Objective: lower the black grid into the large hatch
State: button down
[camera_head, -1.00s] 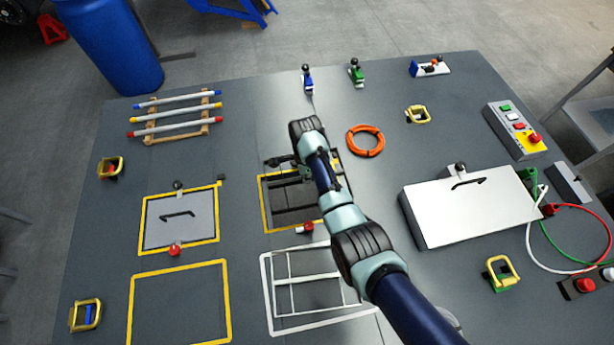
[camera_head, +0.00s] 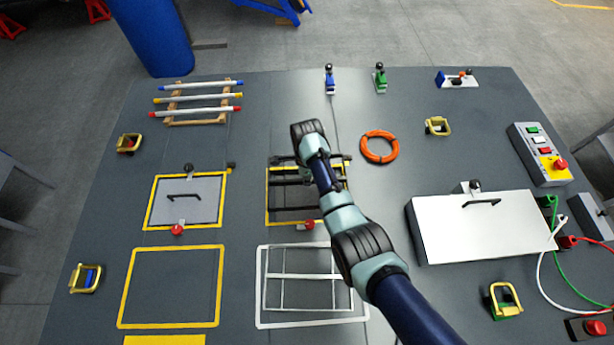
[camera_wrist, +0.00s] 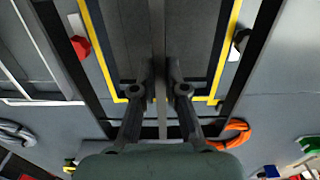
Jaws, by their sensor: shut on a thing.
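The black grid (camera_head: 284,160) hangs level under my wrist in the head view, over the far part of the large hatch (camera_head: 267,205), a yellow-edged dark opening at mid-table. In the wrist view, my gripper (camera_wrist: 160,92) is shut on the grid's middle bar. The grid's side bars (camera_wrist: 262,45) show outside the hatch's yellow edge (camera_wrist: 103,55), nearer the camera. The grid appears above the opening, but its exact height is unclear. My arm hides the hatch's right part and most of the gripper in the head view.
A red knob (camera_head: 309,225) sits at the hatch's near edge. A white frame (camera_head: 259,290) lies nearer. A lidded hatch (camera_head: 192,205) is to the left, a white box lid (camera_head: 480,232) to the right. An orange ring (camera_head: 379,147) lies right of my wrist.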

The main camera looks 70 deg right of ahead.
notch_tip(320, 180, down, 7)
jog(key=b, duration=0.4)
jog(key=shift+b, duration=0.35)
jog(key=shift+d, duration=0.1)
dwell(0.3)
notch_tip(320, 180, down, 3)
jog(key=b, duration=0.2)
jog(key=shift+f+b, duration=0.15)
jog(key=shift+b, duration=0.2)
jog(key=c, duration=1.1)
grip_release()
jog(key=shift+c, duration=0.2)
jog(key=shift+o, duration=0.4)
jog(key=o, duration=1.1)
jog(key=shift+c, duration=0.2)
